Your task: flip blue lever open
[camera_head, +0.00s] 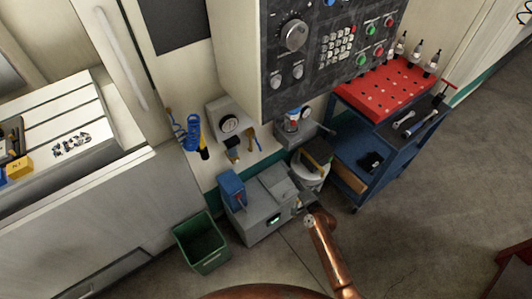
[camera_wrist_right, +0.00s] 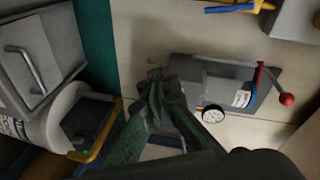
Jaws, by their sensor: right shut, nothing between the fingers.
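A blue lever (camera_wrist_right: 230,9) lies beside a yellow fitting at the top edge of the right wrist view, partly cut off. I cannot clearly pick it out in the head view. My right gripper (camera_wrist_right: 158,85) is shut and empty, with its green fingers together in the middle of the wrist view. It is apart from the lever, which is up and to the right in that picture. In the head view my copper right arm rises from the bottom near the grey floor unit, and its fingers are hard to make out. My left gripper is not in view.
A grey unit (camera_wrist_right: 225,86) with a gauge and a red-knobbed handle (camera_wrist_right: 286,99) is close to the fingers. A white canister (camera_wrist_right: 40,130) stands at left. A green bin (camera_head: 200,243) and a blue cart (camera_head: 350,150) flank the area. Open floor lies at right.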

